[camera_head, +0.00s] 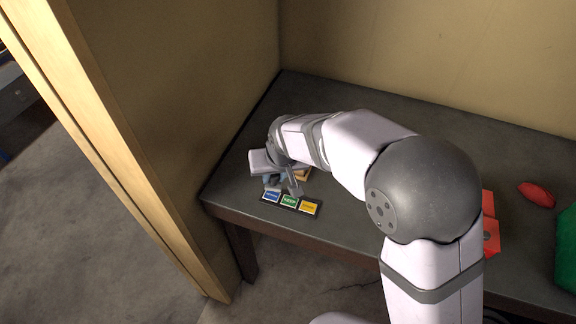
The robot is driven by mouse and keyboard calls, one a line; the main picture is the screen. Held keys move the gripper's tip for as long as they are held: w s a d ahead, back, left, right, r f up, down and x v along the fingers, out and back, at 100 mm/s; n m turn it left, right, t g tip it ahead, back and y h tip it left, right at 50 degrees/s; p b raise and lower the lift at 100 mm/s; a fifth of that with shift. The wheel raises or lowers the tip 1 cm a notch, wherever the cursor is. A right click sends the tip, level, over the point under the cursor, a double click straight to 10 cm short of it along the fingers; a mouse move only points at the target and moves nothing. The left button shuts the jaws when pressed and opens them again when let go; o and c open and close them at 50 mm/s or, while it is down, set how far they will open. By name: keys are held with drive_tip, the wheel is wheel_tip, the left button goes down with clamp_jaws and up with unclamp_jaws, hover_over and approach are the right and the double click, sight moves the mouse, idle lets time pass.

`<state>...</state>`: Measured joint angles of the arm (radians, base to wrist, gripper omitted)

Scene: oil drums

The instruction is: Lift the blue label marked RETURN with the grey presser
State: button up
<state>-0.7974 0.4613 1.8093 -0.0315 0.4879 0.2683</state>
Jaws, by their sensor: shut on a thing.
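A dark strip (297,209) near the table's front left edge carries three labels in a row. The blue label (271,196) is at the left, the green label (289,201) in the middle and the yellow label (310,207) at the right. Their lettering is too small to read surely. My gripper (282,180) is just behind the strip, over the table, and is shut on what looks like the grey presser (293,184). The presser's lower end is close to the blue and green labels; I cannot tell whether it touches. My wrist hides part of the grip.
A small tan thing (303,174) lies partly hidden behind my gripper. A red object (537,193), an orange-red piece (490,222) and a green object (566,250) are at the right. A wall stands close on the left. The back of the table (330,90) is clear.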

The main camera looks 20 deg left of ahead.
drive_tip(key=shift+w+a+r+m, duration=0.25)
drive_tip(key=shift+w+a+m, duration=0.25)
drive_tip(key=shift+m, duration=0.5)
drive_tip(key=shift+w+a+m+h, duration=0.15)
drive_tip(key=shift+m+h, duration=0.15)
drive_tip(key=shift+m, duration=0.2)
drive_tip(key=shift+f+b, duration=2.15)
drive_tip(key=shift+f, duration=0.8)
drive_tip(key=shift+f+b, duration=0.4)
drive_tip(key=shift+f, duration=0.15)
wheel_tip(320, 180, up, 7)
drive_tip(key=p, duration=0.5)
